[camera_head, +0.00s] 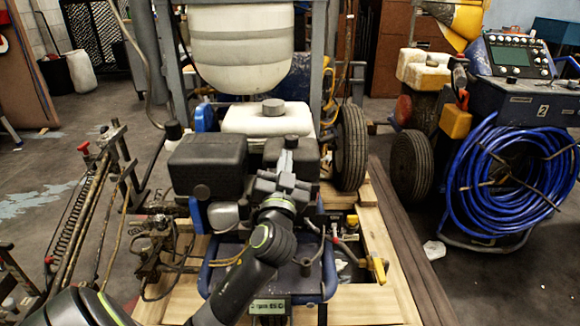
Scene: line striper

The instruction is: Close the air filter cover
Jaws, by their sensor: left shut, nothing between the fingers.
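The engine of the line striper stands in the middle of the head view, with a white fuel tank (266,119) at its back. A black, rounded box-shaped cover (207,158), which looks like the air filter cover, sits at the engine's left front. I cannot tell whether it is fully seated. My left gripper (289,150) is shut and empty. It appears just right of the black cover, in front of a second dark engine part, which it partly hides. I cannot tell whether it touches anything. My right gripper is out of view.
A large white tank (241,45) hangs above the engine. A black wheel (350,148) is at its right. Rods and a spring (75,235) stand at the left. A blue hose coil (512,180) is at the far right. Wooden pallet boards (385,255) lie beneath the machine.

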